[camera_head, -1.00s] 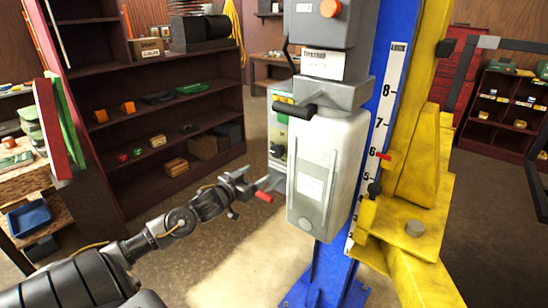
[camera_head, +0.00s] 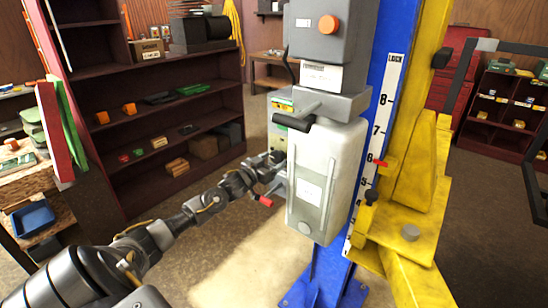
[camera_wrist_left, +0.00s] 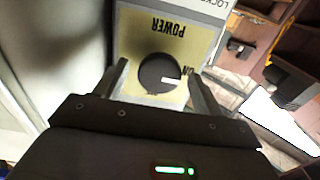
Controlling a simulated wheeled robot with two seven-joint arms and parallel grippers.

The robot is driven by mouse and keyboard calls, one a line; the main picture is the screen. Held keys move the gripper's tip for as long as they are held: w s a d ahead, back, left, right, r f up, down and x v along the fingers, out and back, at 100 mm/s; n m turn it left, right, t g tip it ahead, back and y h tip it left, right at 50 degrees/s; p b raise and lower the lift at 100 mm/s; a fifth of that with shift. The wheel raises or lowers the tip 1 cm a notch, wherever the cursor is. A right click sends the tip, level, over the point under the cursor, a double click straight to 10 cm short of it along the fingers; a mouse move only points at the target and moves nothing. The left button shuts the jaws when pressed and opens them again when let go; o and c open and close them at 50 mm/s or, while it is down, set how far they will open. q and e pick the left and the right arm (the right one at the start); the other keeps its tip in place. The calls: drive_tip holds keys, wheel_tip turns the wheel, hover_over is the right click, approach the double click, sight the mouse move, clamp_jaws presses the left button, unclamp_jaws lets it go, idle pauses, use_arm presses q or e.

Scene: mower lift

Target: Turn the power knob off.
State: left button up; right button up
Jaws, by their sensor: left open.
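The power knob (camera_wrist_left: 152,75) is a round black dial with a white mark, on a cream plate (camera_wrist_left: 135,25) in the left wrist view. The plate reads POWER, upside down in this view, and ON shows partly beside the right finger. The white mark points right, roughly towards ON. My left gripper (camera_wrist_left: 158,70) is open, with one finger at each side of the knob; contact cannot be told. In the head view my left gripper (camera_head: 275,161) is at the left side of the grey control box (camera_head: 322,185), and the knob is hidden. My right gripper is not in view.
A red-tipped lever (camera_head: 265,201) sticks out just below my left gripper. A black handle (camera_head: 293,122) juts out above it. The blue post (camera_head: 335,268) and yellow carriage (camera_head: 410,200) stand to the right. Dark red shelves (camera_head: 160,125) are behind, with open floor between.

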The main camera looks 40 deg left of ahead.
use_arm(q)
drive_tip(key=shift+w, duration=0.45)
drive_tip(key=c, duration=0.9)
drive_tip(key=shift+c, duration=0.2)
